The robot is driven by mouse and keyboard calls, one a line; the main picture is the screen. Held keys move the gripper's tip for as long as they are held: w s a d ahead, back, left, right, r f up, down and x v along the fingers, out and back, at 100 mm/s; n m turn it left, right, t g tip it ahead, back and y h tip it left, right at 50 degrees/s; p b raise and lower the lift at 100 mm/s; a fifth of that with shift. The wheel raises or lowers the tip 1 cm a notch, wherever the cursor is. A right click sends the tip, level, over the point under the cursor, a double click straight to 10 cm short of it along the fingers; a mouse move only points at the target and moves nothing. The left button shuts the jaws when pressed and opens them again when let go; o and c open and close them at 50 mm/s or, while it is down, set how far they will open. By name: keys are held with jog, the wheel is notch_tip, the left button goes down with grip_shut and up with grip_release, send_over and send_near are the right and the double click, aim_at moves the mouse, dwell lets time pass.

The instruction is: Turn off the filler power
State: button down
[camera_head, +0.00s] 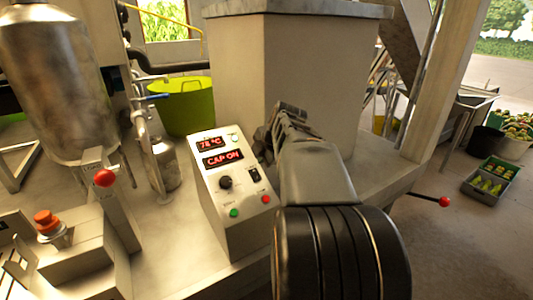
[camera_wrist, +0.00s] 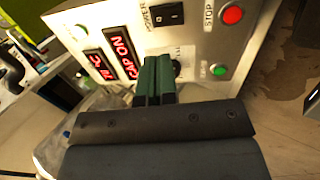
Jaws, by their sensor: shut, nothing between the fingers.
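The filler's control box (camera_head: 230,235) is a pale box with a sloping panel and red displays, one reading CAP ON. Its black power rocker switch (camera_head: 254,174) sits on the panel's right side; in the wrist view the switch (camera_wrist: 167,14) shows below the word POWER and is unobstructed. A black knob (camera_head: 225,182) is left of the switch and partly hidden behind my fingers in the wrist view. My gripper (camera_wrist: 157,62) is shut and empty, its green fingertips in front of the panel. In the head view my gripper (camera_head: 272,128) is beyond the panel's upper right edge.
A red stop button (camera_head: 265,199) and a green button (camera_head: 233,212) are low on the panel. A red-knobbed lever (camera_head: 104,178) and an orange-red button (camera_head: 46,221) stand to the left. A steel tank (camera_head: 55,80) and green tub (camera_head: 185,105) are behind.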

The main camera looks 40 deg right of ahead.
aim_at(254, 171)
jog(key=x, duration=0.9)
jog(key=shift+d, duration=0.1)
